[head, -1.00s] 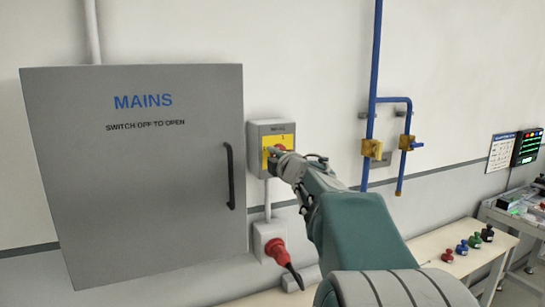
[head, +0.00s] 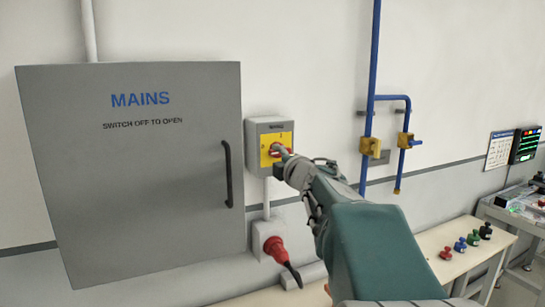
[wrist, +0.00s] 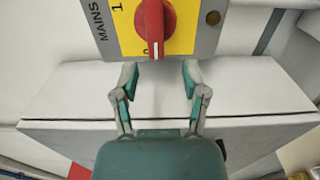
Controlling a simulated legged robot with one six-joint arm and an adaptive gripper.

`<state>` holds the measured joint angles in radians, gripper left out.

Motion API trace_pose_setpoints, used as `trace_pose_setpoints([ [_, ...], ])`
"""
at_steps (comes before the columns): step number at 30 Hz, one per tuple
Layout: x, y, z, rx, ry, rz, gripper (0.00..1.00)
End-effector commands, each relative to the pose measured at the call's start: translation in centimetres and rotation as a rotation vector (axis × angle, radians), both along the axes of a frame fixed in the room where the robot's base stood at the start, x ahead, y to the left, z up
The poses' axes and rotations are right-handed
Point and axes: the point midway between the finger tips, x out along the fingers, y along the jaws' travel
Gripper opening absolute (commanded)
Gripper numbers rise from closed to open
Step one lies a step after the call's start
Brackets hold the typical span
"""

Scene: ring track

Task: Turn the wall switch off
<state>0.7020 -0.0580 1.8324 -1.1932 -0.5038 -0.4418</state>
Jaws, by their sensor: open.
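The wall switch is a red rotary knob (head: 280,150) on a yellow plate (head: 286,136), on a grey box (head: 256,126) labelled "MAINS". In the wrist view the red knob (wrist: 155,22) has its handle and white line pointing down the picture. A "1" shows to the left, and a partly hidden mark shows at lower left near a fingertip. My gripper (wrist: 160,76) is open and empty, its fingertips just below the handle's end in that picture, apart from it. In the head view my gripper (head: 282,160) covers part of the knob and plate.
A grey "MAINS" cabinet (head: 130,170) with a black handle stands close at left. A red plug (head: 275,250) sits in a socket below the switch. Blue pipes (head: 372,90) with yellow valves are at right. A bench (head: 440,245) holds several small coloured pieces.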

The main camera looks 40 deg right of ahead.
Motion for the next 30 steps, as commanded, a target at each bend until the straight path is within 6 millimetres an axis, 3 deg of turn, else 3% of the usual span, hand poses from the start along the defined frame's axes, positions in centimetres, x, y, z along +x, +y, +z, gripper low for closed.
trace_pose_setpoints([
  [6, -4.5, 1.0, 0.0, 0.0, 0.0, -0.005, 0.57],
  [12, -7.3, 1.7, -0.1, 0.0, 0.001, -0.002, 0.57],
  [30, -8.0, 1.9, -0.2, 0.001, 0.002, -0.001, 0.57],
])
